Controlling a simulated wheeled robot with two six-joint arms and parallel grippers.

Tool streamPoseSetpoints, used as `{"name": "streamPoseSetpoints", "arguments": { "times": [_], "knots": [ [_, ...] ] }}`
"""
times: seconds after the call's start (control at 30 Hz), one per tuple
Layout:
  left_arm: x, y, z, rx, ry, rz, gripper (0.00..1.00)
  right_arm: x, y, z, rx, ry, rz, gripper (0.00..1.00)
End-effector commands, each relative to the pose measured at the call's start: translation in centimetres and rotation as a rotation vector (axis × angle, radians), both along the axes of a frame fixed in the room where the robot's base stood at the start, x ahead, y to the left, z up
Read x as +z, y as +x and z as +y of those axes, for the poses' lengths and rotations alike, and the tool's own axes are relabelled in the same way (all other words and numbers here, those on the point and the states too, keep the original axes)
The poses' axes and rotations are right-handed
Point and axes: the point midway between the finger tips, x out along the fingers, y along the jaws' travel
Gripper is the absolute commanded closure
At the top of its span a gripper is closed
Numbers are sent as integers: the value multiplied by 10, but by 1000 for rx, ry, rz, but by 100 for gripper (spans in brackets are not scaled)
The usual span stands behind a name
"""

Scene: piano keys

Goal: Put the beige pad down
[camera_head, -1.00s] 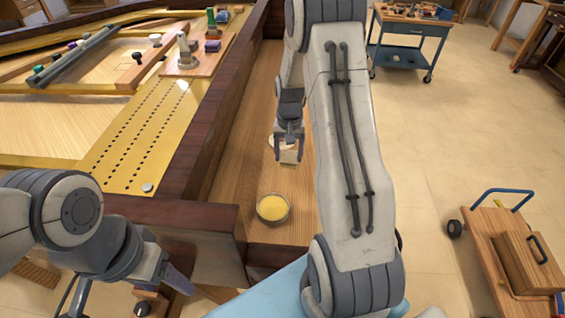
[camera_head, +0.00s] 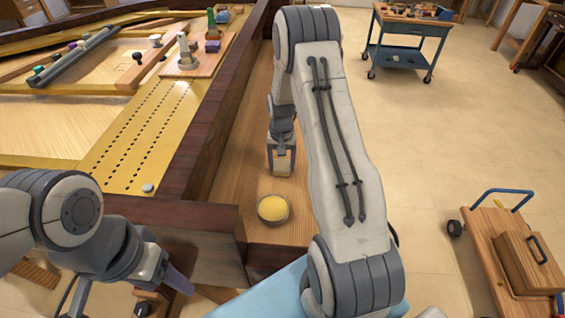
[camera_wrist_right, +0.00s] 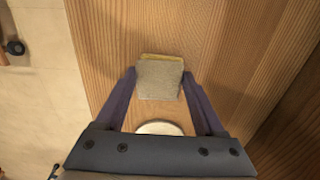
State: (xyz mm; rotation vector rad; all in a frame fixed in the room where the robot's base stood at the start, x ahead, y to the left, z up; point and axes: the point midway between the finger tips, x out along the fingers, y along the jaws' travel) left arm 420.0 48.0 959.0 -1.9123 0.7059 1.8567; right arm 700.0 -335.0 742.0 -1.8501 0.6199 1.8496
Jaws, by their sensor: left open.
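The beige pad (camera_wrist_right: 159,80) is a small greyish-beige block with a yellowish edge on its far side. In the right wrist view it sits between the two fingertips of my right gripper (camera_wrist_right: 159,75), which are closed against its sides. In the head view my right gripper (camera_head: 281,158) points down with the pad (camera_head: 282,164) low over the wooden plank; I cannot tell whether the pad touches the plank. My left gripper (camera_head: 165,290) is open and empty at the lower left, its fingers partly hidden.
A round bowl with yellow contents (camera_head: 273,208) stands on the wooden plank (camera_head: 245,170), nearer than the right gripper. A whitish round thing (camera_wrist_right: 160,128) shows beyond the gripper palm. A dark wooden rim (camera_head: 200,130) borders the plank on the left. A cart (camera_head: 520,250) stands at right.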

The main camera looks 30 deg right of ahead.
Motion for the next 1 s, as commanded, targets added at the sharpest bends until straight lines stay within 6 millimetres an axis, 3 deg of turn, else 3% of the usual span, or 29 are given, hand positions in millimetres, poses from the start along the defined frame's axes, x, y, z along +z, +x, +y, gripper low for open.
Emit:
{"name": "streamPoseSetpoints", "arguments": {
  "times": [0.03, 0.07, 0.47, 1.0],
  "knots": [
    [0, 0, 0, 0, 0, 0, 32, 0, 0, 0, 0, 0, 0, 8],
    [0, 0, 0, 0, 0, 0, 32, 0, 0, 0, 0, 0, 0, 1],
    [2, 0, 0, 0, 0, 0, 32, 7, 0, 0, 0, -1, -1, 1],
    [2, 0, 0, 0, 0, 0, 32, 108, 1, 0, 0, -2, -4, 1]
  ]
}}
